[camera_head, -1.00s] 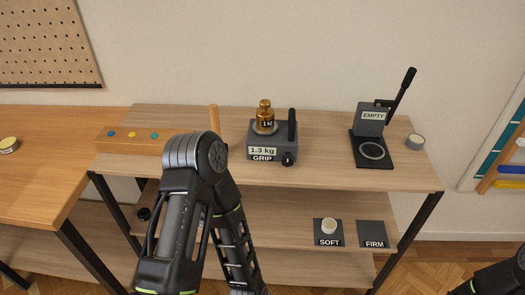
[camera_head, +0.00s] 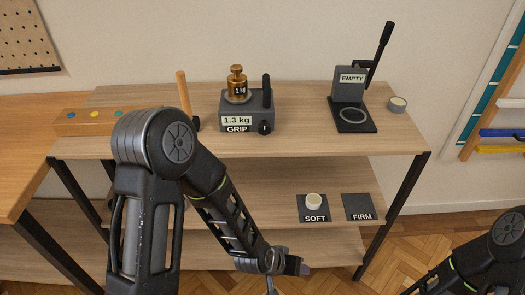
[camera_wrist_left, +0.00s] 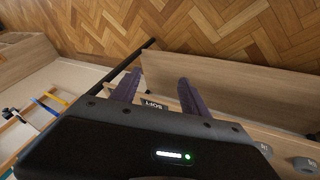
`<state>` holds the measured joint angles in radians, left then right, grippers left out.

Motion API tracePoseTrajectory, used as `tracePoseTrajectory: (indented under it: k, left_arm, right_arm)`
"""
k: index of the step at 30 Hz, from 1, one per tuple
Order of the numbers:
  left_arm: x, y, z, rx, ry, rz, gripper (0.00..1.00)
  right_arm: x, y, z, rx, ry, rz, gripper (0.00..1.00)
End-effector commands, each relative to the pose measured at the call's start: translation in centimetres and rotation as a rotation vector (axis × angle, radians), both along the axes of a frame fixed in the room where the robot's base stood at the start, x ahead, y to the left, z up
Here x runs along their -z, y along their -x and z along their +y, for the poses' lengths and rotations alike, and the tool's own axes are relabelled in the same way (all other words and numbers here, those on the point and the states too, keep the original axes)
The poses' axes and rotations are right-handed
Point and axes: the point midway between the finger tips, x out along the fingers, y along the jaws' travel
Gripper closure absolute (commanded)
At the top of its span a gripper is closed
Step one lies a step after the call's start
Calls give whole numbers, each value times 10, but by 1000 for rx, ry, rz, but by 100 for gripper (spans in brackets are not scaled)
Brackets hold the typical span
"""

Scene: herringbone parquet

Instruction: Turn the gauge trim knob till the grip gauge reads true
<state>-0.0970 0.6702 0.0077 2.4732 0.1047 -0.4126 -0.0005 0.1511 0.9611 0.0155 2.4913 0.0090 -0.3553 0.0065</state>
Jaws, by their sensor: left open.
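The grip gauge (camera_head: 274,110) is a dark grey box on the top shelf. Its display (camera_head: 237,120) reads 1.3 kg, with GRIP lettered below. A black knob (camera_head: 265,128) sits at its front right corner. A brass 1 kg weight (camera_head: 237,86) stands on the gauge's round pan. A black upright handle (camera_head: 266,92) rises at its right. My left gripper (camera_head: 287,275) is low in front of the shelves, well apart from the gauge. In the left wrist view its two fingers (camera_wrist_left: 159,88) are spread and empty. Only part of my right arm shows at bottom right; its gripper is out of view.
A black lever press (camera_head: 354,105) marked EMPTY and a small round tin (camera_head: 397,104) stand right of the gauge. A wooden block with coloured dots (camera_head: 85,122) is at left. SOFT (camera_head: 313,215) and FIRM (camera_head: 362,207) pads lie on the lower shelf; a pale puck (camera_head: 314,200) sits on SOFT.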

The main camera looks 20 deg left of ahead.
Motion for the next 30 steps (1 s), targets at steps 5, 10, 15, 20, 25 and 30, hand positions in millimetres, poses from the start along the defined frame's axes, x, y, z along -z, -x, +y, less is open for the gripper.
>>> tracePoseTrajectory:
  k: [5, 10, 15, 20, 25, 30]
  left_arm:
    - [-68, -114, -6, -167, 50, -457, 47]
    - [-188, -159, 31, -435, 111, -844, 47]
    - [-261, -157, 99, -700, 64, -1024, 47]
    - [-269, -151, 127, -796, -10, -1070, 47]
    - [-271, -150, 130, -799, -32, -1084, 47]
    - [-271, -150, 130, -797, -31, -1083, 47]
  right_arm:
    - [90, -3, 1, -1, -4, -9, 64]
    - [133, -5, 2, -5, -9, -16, 64]
    - [128, -6, 3, -11, -11, -21, 64]
    - [127, -6, 3, -14, -11, -22, 64]
    - [127, -5, 3, -14, -11, -22, 64]
    - [127, -5, 3, -14, -10, -22, 64]
